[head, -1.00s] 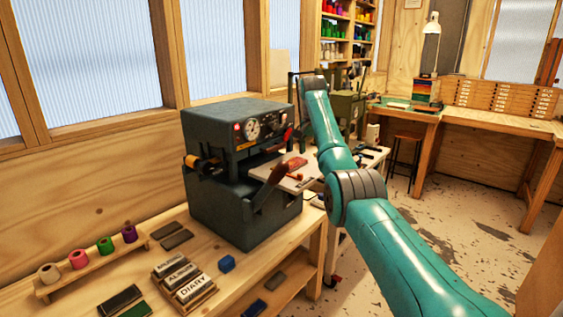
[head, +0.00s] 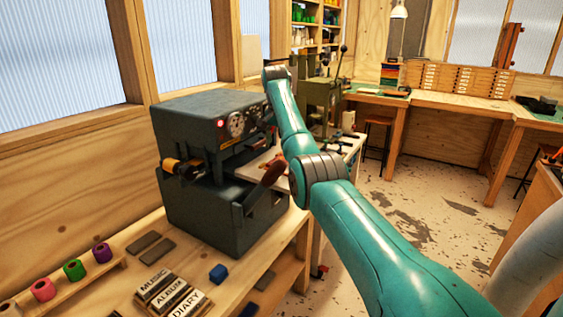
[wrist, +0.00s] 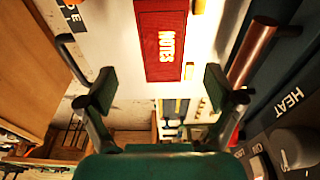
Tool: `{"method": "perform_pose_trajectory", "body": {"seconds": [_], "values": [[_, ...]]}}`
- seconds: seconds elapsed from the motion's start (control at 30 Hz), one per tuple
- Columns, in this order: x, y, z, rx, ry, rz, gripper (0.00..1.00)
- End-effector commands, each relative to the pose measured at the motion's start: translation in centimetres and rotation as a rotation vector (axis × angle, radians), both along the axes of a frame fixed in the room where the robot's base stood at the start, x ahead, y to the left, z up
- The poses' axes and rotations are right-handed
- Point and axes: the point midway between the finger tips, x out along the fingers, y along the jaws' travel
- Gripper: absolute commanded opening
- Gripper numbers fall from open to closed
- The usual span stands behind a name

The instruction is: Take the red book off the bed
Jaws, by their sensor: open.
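The red book (wrist: 162,40), lettered NOTES, lies on the pale bed (wrist: 108,38) in the wrist view. The bed also shows in the head view (head: 248,170), jutting from the dark press (head: 205,150); there I cannot make out the book, with my arm in front of that side. My gripper (wrist: 158,90) is open and empty. Its two fingers are spread wider than the book and stand short of its near end, one towards each side. The gripper's fingers cannot be seen in the head view.
A press handle (wrist: 252,52) and the press's HEAT panel (wrist: 290,103) stand close on the right in the wrist view. The floor at right (head: 405,200) is open.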

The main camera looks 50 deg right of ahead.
Motion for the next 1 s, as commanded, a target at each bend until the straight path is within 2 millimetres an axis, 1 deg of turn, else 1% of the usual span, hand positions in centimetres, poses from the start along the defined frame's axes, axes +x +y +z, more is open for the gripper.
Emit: {"method": "perform_pose_trajectory", "body": {"seconds": [0.17,0.3,0.43,0.57,0.77,0.8,0.87,0.9,0.97,1.0], "values": [[0.1,-0.3,-1.4,0.0,0.0,0.0,0.92],[0.4,-0.8,-3.4,0.002,0.002,0.0,0.92],[0.5,-1.1,-4.9,0.0,0.0,0.0,0.92],[0.5,-1.2,-5.6,0.0,-0.001,0.0,0.92],[0.5,-1.2,-5.6,-0.001,-0.001,0.0,0.92],[0.5,-1.2,-5.6,-0.001,-0.001,0.0,0.87],[0.5,-1.2,-5.6,-0.001,-0.001,0.0,0.72],[0.5,-1.2,-5.6,-0.001,-0.001,0.0,0.62],[0.5,-1.2,-5.6,-0.001,-0.001,0.0,0.47],[0.5,-1.2,-5.6,-0.001,-0.001,0.0,0.37]]}}
